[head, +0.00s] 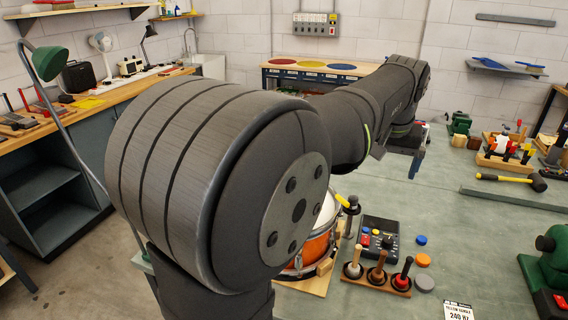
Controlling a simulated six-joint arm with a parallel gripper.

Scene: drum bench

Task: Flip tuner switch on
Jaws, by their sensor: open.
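The likely tuner is a dark box (379,238) with small coloured controls, lying on the green-grey bench top right of the orange drum (317,248). Which control is its switch, and its position, are too small to tell. My gripper (413,164) is above the bench, behind and to the right of the box, and apart from it. It points down and is open, with nothing visible between its fingers. My arm hides much of the drum.
A wooden rack with several upright handled tools (377,278) stands just in front of the box. Coloured discs (422,261) lie to its right. A yellow-handled mallet (510,180) lies further right.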

